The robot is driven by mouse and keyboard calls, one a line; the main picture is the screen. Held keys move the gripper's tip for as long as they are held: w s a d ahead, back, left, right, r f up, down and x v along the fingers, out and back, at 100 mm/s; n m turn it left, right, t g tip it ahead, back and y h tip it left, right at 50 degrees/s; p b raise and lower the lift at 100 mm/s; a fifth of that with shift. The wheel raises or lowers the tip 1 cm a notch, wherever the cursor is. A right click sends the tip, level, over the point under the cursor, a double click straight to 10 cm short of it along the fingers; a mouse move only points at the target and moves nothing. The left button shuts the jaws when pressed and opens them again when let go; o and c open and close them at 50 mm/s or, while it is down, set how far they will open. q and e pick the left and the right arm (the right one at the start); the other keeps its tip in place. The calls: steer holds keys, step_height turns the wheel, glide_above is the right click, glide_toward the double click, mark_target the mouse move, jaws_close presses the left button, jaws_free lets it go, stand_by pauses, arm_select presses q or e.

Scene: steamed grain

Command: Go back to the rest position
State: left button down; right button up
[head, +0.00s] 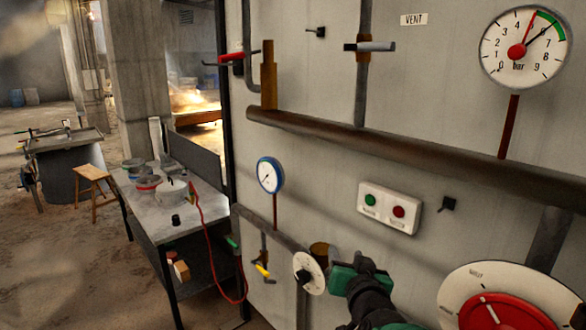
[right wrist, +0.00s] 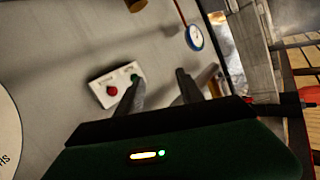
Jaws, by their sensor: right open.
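My right gripper (head: 346,264) is in the lower middle of the head view, in front of the grey panel and below the two-button box (head: 388,209). Its green body hides most of its fingers there. In the right wrist view my right gripper (right wrist: 158,92) has its two dark fingers spread, with nothing between them. The button box (right wrist: 115,85) shows behind the left finger in that view, with a red and a green button. I cannot tell the gap between fingers and panel. My left gripper is in neither view.
The grey panel carries a thick brown pipe (head: 400,148), a small blue-rimmed gauge (head: 270,175), a large gauge (head: 523,47), a white dial (head: 309,273) and a large red dial (head: 505,314). A table (head: 165,229) with pots stands left. Open floor lies farther left.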

steer(key=s+d+f+n+g, duration=0.1)
steer(key=s+f+g, duration=0.1)
steer(key=s+f, duration=0.35)
steer(key=s+d+f+g, duration=0.1)
steer(key=s+f+g, duration=0.15)
steer(key=f, duration=0.65)
steer(key=s+d+f+g+b, duration=0.1)
steer(key=s+d+f+g, duration=0.2)
steer(key=s+f, duration=0.5)
steer(key=s+d+f+n+g+b, duration=0.1)
steer(key=s+d+f+g, duration=0.2)
steer(key=s+f, duration=0.6)
steer(key=s+g, duration=0.2)
steer(key=s, duration=0.1)
steer(key=shift+s+f+h, duration=0.3)
steer(key=shift+g, duration=0.25)
